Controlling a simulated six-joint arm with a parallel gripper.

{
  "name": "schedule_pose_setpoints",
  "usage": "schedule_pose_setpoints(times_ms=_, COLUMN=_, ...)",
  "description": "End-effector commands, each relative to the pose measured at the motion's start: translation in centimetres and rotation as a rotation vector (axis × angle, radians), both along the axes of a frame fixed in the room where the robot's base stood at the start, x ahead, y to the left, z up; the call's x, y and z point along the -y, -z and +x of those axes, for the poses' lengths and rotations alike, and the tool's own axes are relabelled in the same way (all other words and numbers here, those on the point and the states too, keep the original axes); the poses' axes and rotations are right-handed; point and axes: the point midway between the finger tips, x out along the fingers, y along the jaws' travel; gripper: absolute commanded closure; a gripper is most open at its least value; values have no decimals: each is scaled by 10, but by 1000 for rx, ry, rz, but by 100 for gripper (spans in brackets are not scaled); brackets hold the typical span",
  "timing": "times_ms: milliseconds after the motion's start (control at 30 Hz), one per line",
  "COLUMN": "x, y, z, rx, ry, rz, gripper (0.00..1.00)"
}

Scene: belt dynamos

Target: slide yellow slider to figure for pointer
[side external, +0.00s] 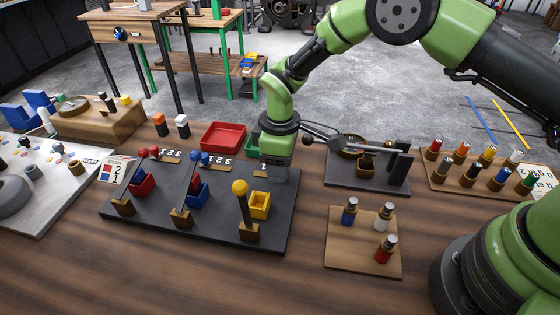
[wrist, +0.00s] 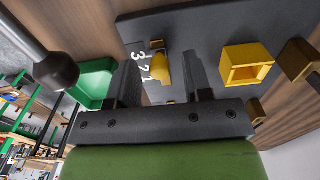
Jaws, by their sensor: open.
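The yellow slider's knob (wrist: 161,68) shows in the wrist view between my two fingers, beside the white figures 3, 2, 1 (wrist: 143,62). My gripper (side external: 280,176) is open and points down over the far right part of the black board (side external: 140,214), hiding the knob and most of that scale in the side view. In the wrist view my fingers (wrist: 162,85) stand either side of the knob, with no clear grip. A yellow open box (side external: 260,205) is nearer the camera; it also shows in the wrist view (wrist: 246,66). A yellow-balled lever (side external: 240,188) stands beside it.
Red (side external: 142,184) and blue (side external: 198,194) boxes with matching levers share the board. A red tray (side external: 223,136) and green tray (wrist: 92,84) lie behind. A dark lever fixture (side external: 367,165) is close right of my gripper.

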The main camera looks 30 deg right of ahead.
Motion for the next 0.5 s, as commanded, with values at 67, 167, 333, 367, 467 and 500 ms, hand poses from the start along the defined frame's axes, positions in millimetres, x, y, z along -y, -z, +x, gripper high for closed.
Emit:
schedule_pose_setpoints(times_ms=67, x=0, y=0, z=0, rx=0, ry=0, rz=0, gripper=54)
schedule_pose_setpoints(times_ms=167, x=0, y=0, z=0, rx=0, ry=0, rz=0, gripper=73)
schedule_pose_setpoints(times_ms=333, x=0, y=-1, z=0, rx=0, ry=0, rz=0, gripper=100)
schedule_pose_setpoints(times_ms=367, x=0, y=-1, z=0, rx=0, ry=0, rz=0, gripper=100)
schedule_pose_setpoints(times_ms=467, x=-1, y=-1, z=0, rx=0, ry=0, rz=0, gripper=100)
schedule_pose_setpoints(times_ms=500, x=-2, y=-1, z=2, rx=1, ry=0, rz=1, gripper=100)
